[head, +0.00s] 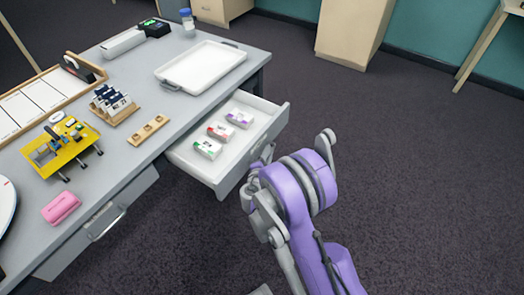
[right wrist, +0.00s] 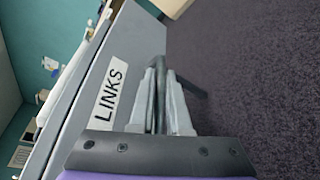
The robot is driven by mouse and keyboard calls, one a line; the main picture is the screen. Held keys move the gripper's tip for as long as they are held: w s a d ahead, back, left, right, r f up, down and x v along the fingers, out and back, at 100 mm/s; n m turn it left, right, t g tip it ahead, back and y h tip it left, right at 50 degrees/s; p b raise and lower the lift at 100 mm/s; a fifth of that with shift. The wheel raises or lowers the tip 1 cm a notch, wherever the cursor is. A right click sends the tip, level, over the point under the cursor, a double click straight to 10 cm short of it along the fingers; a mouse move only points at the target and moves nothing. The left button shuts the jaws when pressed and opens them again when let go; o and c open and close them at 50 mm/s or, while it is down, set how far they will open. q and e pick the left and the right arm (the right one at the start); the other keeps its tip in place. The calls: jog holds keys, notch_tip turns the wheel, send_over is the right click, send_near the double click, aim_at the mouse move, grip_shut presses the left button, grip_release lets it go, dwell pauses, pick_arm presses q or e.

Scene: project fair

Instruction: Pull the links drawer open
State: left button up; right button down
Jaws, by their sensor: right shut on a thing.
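The links drawer (head: 192,172) stands pulled out from the grey desk in the head view, with three small white boxes inside: one with green (head: 208,148), one with red (head: 221,131) and one with purple (head: 240,118). In the right wrist view its grey front carries a LINKS label (right wrist: 111,92). My right gripper (head: 258,168) is at the drawer front. In the right wrist view its fingers (right wrist: 160,82) are shut on the dark bar handle (right wrist: 190,84), partly hiding it. My left gripper is out of view.
A second, closed drawer (head: 80,240) is at the lower left of the desk (head: 110,180). A white tray (head: 202,66), a yellow stand (head: 62,146) and a pink object (head: 60,207) lie on top. The dark floor (head: 400,170) to the right is clear.

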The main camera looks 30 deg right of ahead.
jog(key=shift+s+d, duration=0.25)
jog(key=shift+s, duration=0.4)
jog(key=c, duration=1.2)
grip_release()
jog(key=shift+o, duration=0.2)
jog(key=shift+a, duration=0.1)
jog(key=v, duration=1)
jog(key=shift+s+a+r+p, duration=0.15)
jog(key=shift+s+a+p, duration=0.05)
jog(key=shift+s+p, duration=0.1)
